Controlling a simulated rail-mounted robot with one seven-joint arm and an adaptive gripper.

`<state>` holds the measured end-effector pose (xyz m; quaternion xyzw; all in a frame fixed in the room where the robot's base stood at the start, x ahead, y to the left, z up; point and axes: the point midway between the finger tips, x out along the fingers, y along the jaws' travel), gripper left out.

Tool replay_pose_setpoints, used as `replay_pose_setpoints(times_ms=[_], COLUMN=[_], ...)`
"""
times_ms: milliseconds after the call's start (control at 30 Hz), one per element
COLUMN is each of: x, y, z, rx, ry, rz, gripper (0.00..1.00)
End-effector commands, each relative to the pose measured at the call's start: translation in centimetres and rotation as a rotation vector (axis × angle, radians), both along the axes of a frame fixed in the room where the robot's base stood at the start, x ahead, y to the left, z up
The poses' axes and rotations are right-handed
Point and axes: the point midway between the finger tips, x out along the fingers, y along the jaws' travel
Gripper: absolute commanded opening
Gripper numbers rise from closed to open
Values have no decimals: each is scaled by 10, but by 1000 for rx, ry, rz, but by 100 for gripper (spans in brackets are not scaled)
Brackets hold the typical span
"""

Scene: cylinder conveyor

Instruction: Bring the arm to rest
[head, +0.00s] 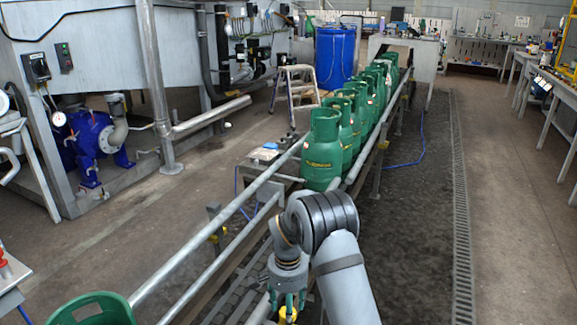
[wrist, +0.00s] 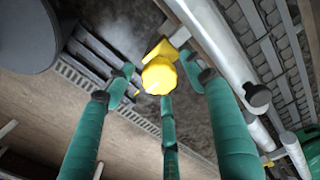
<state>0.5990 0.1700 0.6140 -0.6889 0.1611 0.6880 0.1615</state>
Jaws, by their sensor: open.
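My arm reaches down at the lower middle of the head view. My gripper (head: 287,296) points downward beside the near part of the conveyor rail (head: 185,257). In the wrist view its green fingers (wrist: 165,88) are spread apart, with nothing gripped between them. A yellow fitting (wrist: 160,76) shows beyond the fingertips, by the rail; the view does not settle how far it is from them. A yellow part (head: 288,314) also shows just below the gripper in the head view, partly hidden.
Green gas cylinders (head: 322,155) stand in a row on the conveyor beyond my arm. A blue drum (head: 335,58) and a step stool (head: 296,92) stand farther back. The floor right of the conveyor is clear, with a drain grate (head: 462,210).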

Motion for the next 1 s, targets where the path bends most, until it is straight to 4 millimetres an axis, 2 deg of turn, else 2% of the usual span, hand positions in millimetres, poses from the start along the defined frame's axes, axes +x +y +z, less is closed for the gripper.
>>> replay_pose_setpoints(times_ms=[33,1000], x=[-1,-1], y=[0,1], z=[4,3], rx=[-1,-1], ry=[3,1], rz=[65,1441], gripper=[55,55])
